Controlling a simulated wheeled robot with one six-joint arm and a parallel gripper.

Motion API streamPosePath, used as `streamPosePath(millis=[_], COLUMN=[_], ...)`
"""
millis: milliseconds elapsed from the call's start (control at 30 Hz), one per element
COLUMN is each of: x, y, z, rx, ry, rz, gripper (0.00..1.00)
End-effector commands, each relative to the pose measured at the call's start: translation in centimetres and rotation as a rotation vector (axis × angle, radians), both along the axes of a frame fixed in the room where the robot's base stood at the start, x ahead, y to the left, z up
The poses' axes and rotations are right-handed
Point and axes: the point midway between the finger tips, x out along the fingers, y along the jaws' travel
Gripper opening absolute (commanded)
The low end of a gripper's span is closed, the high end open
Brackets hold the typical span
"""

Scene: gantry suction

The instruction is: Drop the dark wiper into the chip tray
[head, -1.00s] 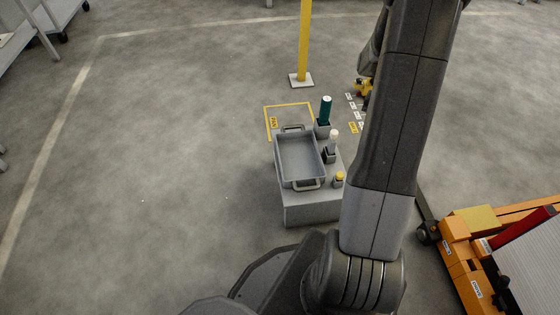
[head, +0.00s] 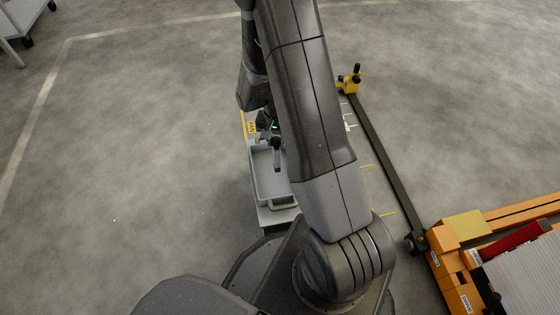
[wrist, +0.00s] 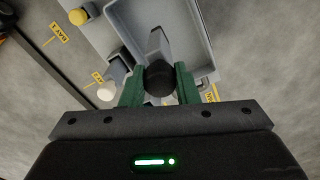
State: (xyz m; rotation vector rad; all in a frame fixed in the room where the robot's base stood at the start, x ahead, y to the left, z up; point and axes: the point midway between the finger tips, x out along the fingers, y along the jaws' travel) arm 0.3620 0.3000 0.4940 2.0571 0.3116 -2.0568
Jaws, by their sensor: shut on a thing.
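My gripper (wrist: 159,88) is shut on the dark wiper (wrist: 159,76), between two green fingers in the wrist view. The wiper has a round black end nearest the camera and a greyer shaft reaching away. In the head view the wiper (head: 277,152) hangs below my gripper (head: 270,130), over the chip tray in the picture. The grey chip tray (head: 268,184) has raised walls and a handle at its near end. Its walls also show in the wrist view (wrist: 203,38), behind and right of the wiper. The wiper's height above the tray floor cannot be told.
A yellow-topped item (wrist: 78,17) and a white-topped item (wrist: 106,93) stand left of the tray in the wrist view. My arm hides much of the stand in the head view. An orange machine (head: 460,270) with a dark rail (head: 375,150) is at right. Open floor lies left.

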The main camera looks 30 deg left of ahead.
Motion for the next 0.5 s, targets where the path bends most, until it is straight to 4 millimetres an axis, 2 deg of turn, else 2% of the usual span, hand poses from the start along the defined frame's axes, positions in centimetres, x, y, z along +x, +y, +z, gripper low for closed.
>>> streamPosePath(millis=[33, 100, 200, 367, 500], x=[-0.1, -0.1, 0.0, 0.0, 0.0], y=[-0.1, -0.1, -0.1, 0.0, 0.0], z=[-1.5, -2.9, -4.3, -5.3, -7.2], rx=[-0.003, -0.003, -0.003, 0.000, -0.002], ry=[0.002, 0.002, 0.001, 0.000, 0.002], rz=[0.000, 0.000, 0.000, 0.000, 0.000], gripper=[0.00, 0.00, 0.00, 0.00, 0.00])
